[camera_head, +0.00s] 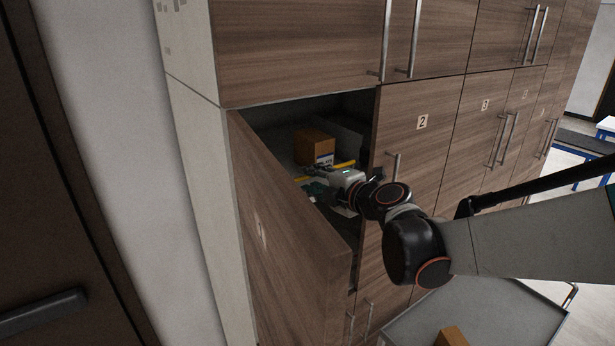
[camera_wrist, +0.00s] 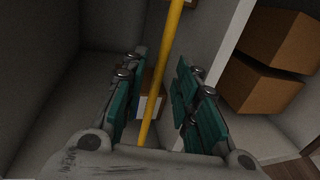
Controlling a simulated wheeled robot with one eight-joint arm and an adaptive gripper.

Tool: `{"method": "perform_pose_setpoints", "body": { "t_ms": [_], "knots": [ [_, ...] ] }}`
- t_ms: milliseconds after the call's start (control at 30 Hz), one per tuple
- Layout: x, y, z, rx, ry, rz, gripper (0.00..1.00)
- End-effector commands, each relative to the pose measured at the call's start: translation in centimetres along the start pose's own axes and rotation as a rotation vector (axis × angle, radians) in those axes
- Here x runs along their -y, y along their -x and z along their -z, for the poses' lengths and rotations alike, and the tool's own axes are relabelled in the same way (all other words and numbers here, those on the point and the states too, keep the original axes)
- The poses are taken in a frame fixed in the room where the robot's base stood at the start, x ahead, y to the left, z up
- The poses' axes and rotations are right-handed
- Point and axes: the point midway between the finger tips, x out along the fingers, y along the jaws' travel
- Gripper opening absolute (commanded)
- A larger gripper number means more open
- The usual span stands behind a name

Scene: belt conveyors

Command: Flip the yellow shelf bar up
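The yellow shelf bar (camera_wrist: 162,75) runs lengthwise between my gripper's two teal fingers in the wrist view. In the head view it shows in part (camera_head: 344,164) inside the open cabinet, with my gripper in front of its middle. My gripper (camera_wrist: 161,60) is open, with a visible gap between the bar and each finger. In the head view my gripper (camera_head: 316,188) reaches into the cabinet. I cannot tell the exact depth between the fingers and the bar.
The wooden cabinet door marked 1 (camera_head: 285,225) stands open left of my gripper. Door 2 (camera_head: 420,150) is shut on the right. A cardboard box (camera_head: 314,147) sits inside the cabinet, behind the bar. Two brown boxes (camera_wrist: 265,85) show at right in the wrist view.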

Motion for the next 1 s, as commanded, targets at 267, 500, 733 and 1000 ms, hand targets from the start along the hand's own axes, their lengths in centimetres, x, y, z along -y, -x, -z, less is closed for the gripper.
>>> {"method": "perform_pose_setpoints", "body": {
  "t_ms": [267,500,733,1000],
  "knots": [
    [0.0,5.2,0.0,0.001,-0.001,0.000,0.28],
    [0.0,8.0,0.0,0.000,-0.001,0.000,0.28],
    [0.0,8.6,0.0,-0.001,0.000,0.000,0.28],
    [0.0,8.6,0.0,0.002,-0.003,-0.004,0.28]
  ]
}}
